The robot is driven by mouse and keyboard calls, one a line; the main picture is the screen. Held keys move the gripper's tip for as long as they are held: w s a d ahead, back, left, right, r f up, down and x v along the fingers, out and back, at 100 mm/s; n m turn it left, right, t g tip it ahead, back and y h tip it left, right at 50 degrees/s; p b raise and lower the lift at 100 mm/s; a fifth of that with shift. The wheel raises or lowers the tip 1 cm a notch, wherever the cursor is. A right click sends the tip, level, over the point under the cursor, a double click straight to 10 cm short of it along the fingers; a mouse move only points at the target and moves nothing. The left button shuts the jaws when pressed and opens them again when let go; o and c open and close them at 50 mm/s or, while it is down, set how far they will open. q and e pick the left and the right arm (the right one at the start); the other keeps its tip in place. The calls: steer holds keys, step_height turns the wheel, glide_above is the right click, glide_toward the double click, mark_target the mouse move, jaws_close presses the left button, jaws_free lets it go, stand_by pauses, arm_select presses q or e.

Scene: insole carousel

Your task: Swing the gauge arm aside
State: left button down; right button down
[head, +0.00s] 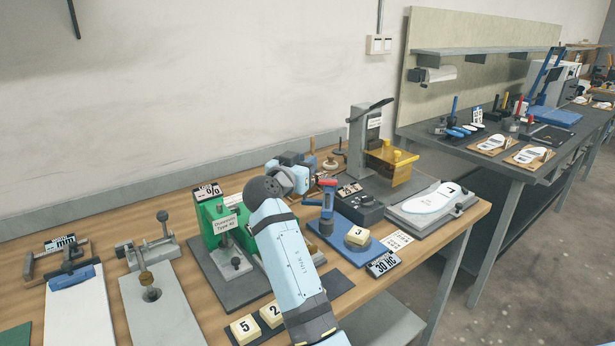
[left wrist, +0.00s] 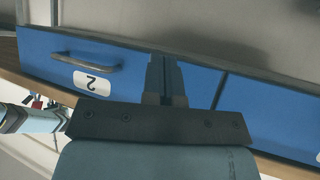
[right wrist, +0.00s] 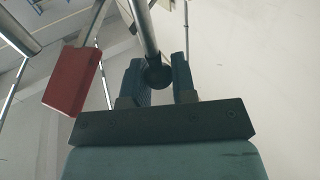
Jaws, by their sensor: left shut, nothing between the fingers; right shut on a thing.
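In the right wrist view my right gripper (right wrist: 158,66) is shut on a dark ball knob (right wrist: 158,77) at the end of a metal rod (right wrist: 145,30). A red block (right wrist: 70,80) shows beside it on the left. In the head view my right gripper (head: 314,179) is at a blue stand (head: 326,212) with a red top (head: 328,182). The knob is too small to tell there, and I cannot tell how the rod joins the stand. My left gripper (left wrist: 166,75) is shut and empty in front of a blue drawer (left wrist: 120,75) numbered 2.
A blue plate (head: 342,244) under the stand carries a block marked 3 (head: 357,236). A green fixture (head: 215,222) stands left of my right arm. A fixture with a yellow guard (head: 390,165) and a white insole (head: 432,198) are to the right. Blocks 5 (head: 245,328) and 2 (head: 271,314) lie in front.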

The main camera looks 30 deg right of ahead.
steer(key=shift+w+a+m+g+h+b, duration=0.1)
steer(key=shift+w+m+g+h+b, duration=0.5)
steer(key=shift+g+b, duration=0.55)
arm_select(q)
steer(key=shift+w+d+f+t+b, duration=0.25)
steer(key=shift+f+b, duration=0.2)
steer(key=shift+b, duration=0.25)
arm_select(e)
steer(key=shift+w+r+m+g, duration=0.1)
steer(key=shift+w+m+g, duration=0.2)
steer(key=shift+m, duration=0.2)
arm_select(q)
steer(key=shift+r, duration=0.2)
arm_select(e)
steer(key=c, duration=1)
jaws_free()
arm_select(q)
steer(key=shift+f, duration=0.25)
steer(key=shift+s+a, duration=0.1)
steer(key=shift+a, duration=0.05)
